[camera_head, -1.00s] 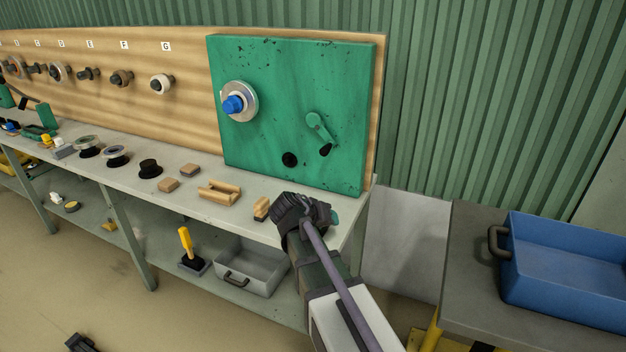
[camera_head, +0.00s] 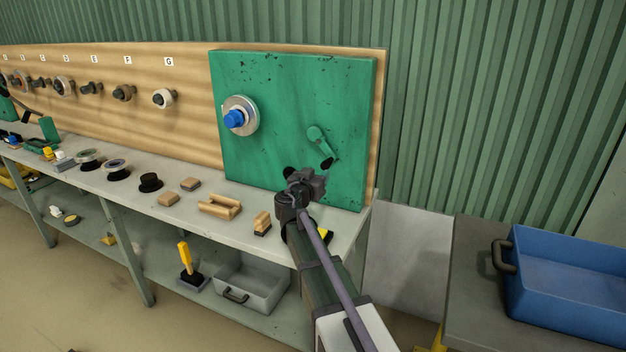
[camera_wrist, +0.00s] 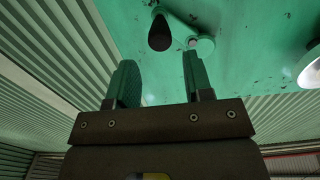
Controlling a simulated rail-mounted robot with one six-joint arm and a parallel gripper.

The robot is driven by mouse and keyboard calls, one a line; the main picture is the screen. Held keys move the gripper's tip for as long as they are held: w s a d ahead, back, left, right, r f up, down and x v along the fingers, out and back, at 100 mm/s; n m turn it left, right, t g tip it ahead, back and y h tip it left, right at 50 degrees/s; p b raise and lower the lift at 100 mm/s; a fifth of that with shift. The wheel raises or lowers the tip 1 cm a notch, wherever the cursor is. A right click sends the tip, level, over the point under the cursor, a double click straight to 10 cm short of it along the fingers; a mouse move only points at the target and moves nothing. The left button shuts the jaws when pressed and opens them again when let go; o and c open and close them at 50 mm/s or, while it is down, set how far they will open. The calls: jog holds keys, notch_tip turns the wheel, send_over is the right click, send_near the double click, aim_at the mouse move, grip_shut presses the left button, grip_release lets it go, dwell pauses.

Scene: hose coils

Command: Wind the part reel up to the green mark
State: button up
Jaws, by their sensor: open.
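The green panel (camera_head: 245,85) stands upright at the back of the bench. A silver reel with a blue hub (camera_head: 241,116) is on its left half; part of a pale round thing, probably this reel, shows at the right edge of the wrist view (camera_wrist: 311,66). A green crank with a black knob (camera_head: 319,144) is on the panel's right half, knob pointing down right; the knob (camera_wrist: 158,32) also shows in the wrist view. My gripper (camera_head: 308,180) is open and empty, below the crank. In the wrist view the knob appears beyond the fingertips (camera_wrist: 158,70). I cannot make out a green mark.
The grey bench (camera_head: 335,222) carries wooden blocks (camera_head: 220,206) and several small parts left of my arm. A blue bin (camera_head: 560,285) stands on a table at the right. Labelled pegs with parts line the wooden backboard (camera_head: 190,135).

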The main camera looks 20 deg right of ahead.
aim_at(324, 167)
jog(key=shift+x, duration=2.85)
